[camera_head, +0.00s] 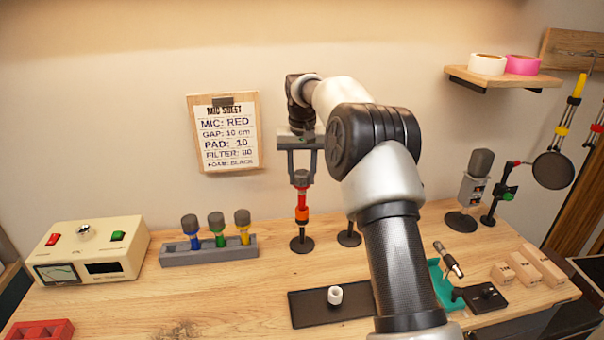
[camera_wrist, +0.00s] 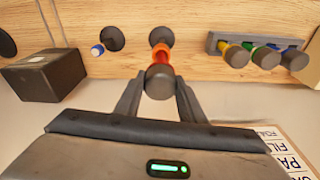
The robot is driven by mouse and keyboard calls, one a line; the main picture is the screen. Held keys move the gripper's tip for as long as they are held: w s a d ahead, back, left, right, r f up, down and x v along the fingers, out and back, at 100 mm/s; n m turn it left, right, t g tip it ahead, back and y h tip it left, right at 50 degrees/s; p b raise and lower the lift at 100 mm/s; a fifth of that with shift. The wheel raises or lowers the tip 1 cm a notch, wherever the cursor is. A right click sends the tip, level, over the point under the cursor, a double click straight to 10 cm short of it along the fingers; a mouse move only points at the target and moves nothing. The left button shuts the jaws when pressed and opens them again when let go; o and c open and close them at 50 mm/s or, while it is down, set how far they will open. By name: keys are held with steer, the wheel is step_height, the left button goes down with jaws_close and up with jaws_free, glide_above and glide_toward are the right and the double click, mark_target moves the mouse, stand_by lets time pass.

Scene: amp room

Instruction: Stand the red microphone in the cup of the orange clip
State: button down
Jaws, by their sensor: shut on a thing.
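The red microphone (camera_head: 302,197) has a dark grey head and stands about upright between the fingers of my gripper (camera_head: 302,177). My gripper is shut on it near the head. The orange clip (camera_head: 302,215) sits on a short stand with a round black base, directly below the microphone. The microphone's lower end meets the clip; I cannot tell how deep it sits in the cup. In the wrist view the grey head (camera_wrist: 160,82) lies between the fingertips (camera_wrist: 159,90), with the red body (camera_wrist: 160,59) and orange clip (camera_wrist: 160,46) in line beyond it.
A grey rack (camera_head: 208,257) with blue, green and yellow microphones stands left of the clip. A second stand (camera_head: 349,238) is close on the right, partly hidden by my arm. A black tray (camera_head: 310,312) holds a white cylinder. A meter box (camera_head: 88,256) stands far left.

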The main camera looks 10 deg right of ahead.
steer(key=c, duration=1.1)
jaws_free()
steer(key=s+r+p, duration=0.1)
steer(key=r, duration=0.4)
steer(key=r+p, duration=0.1)
steer(key=r, duration=0.5)
steer(key=s+r+p, duration=0.1)
steer(key=r, duration=0.5)
steer(key=shift+s+a+r, duration=0.15)
steer(key=shift+s, duration=0.15)
